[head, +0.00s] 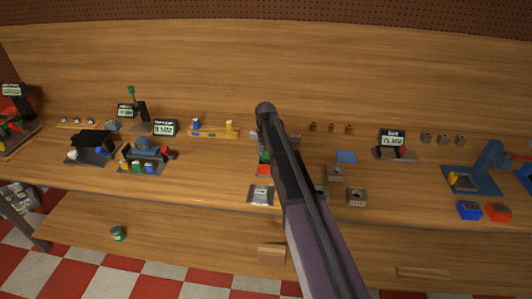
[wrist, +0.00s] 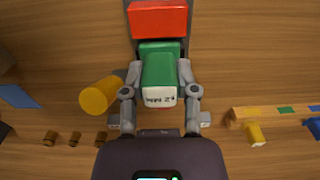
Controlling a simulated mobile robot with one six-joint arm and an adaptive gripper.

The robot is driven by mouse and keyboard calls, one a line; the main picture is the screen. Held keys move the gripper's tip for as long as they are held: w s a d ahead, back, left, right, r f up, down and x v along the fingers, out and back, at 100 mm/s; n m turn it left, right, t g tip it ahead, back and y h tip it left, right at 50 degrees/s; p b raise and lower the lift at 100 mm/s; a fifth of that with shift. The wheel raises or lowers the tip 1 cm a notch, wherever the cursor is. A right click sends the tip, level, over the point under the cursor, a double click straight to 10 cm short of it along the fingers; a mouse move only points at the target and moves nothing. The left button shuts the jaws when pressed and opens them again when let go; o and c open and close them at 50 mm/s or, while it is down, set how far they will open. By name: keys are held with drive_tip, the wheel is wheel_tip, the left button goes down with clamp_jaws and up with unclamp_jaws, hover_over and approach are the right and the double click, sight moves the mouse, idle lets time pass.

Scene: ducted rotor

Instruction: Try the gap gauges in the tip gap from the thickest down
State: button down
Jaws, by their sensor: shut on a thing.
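In the wrist view my gripper (wrist: 160,78) is shut on a green block with a white labelled end (wrist: 159,95), which looks like a gap gauge. A red block (wrist: 158,20) lies just beyond its fingertips. In the head view the green block (head: 264,156) shows beside my arm, with the red block (head: 263,170) below it. A blue gauge (head: 195,124) and a yellow gauge (head: 230,125) stand at a wooden rack (head: 213,134) left of my arm. The yellow one (wrist: 255,134) also shows in the wrist view. I cannot make out the tip gap; the labels are too small.
A yellow cylinder (wrist: 98,96) is close left of my gripper in the wrist view. A grey plate (head: 261,195) lies near the front edge.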

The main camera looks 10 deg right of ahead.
drive_tip(key=shift+f+b, duration=1.35)
drive_tip(key=shift+b, duration=0.05)
idle(1.4)
drive_tip(key=shift+r, duration=0.15)
idle(0.6)
drive_tip(key=shift+r+p, duration=3.4)
drive_tip(key=shift+p, duration=0.15)
drive_tip(key=shift+s, duration=0.1)
